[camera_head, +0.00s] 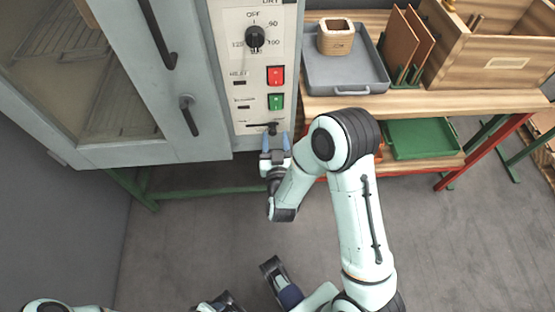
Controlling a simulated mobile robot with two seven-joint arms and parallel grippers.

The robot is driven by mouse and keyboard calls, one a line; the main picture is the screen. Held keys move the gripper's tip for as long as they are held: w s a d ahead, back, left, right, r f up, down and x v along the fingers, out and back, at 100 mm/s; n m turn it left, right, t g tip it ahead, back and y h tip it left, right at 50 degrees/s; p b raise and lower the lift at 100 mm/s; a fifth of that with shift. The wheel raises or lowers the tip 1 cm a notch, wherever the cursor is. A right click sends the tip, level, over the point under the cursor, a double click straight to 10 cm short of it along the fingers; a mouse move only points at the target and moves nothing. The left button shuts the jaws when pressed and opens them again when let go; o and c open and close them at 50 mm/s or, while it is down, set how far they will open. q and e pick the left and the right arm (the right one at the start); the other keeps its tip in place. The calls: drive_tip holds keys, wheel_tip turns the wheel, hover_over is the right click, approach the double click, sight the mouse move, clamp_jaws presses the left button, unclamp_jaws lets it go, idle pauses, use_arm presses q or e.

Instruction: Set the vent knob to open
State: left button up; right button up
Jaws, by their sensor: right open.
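The vent knob (272,127) is a small black piece on a dark horizontal slot at the bottom of the oven's control panel (249,119). Its setting marks are too small to read. My right gripper (275,141) is open, its two blue fingertips pointing up toward the panel just below the knob, one on each side. I cannot tell whether the fingers touch the knob. Nothing is held in it.
Above the slot sit a green switch (276,101), a red switch (275,75) and a black dial (255,37). The oven door has dark handles (188,116).

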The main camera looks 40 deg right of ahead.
use_arm(q)
drive_tip(key=s+r+g+p, duration=0.1)
drive_tip(key=s+r+p, duration=0.3)
drive_tip(key=r+p, duration=0.2)
drive_tip(key=shift+d+r+g+p, duration=0.3)
drive_tip(key=shift+d+p, duration=0.1)
drive_tip(key=shift+p, duration=0.3)
use_arm(e)
drive_tip(key=v, duration=1)
drive_tip(key=shift+s, duration=0.15)
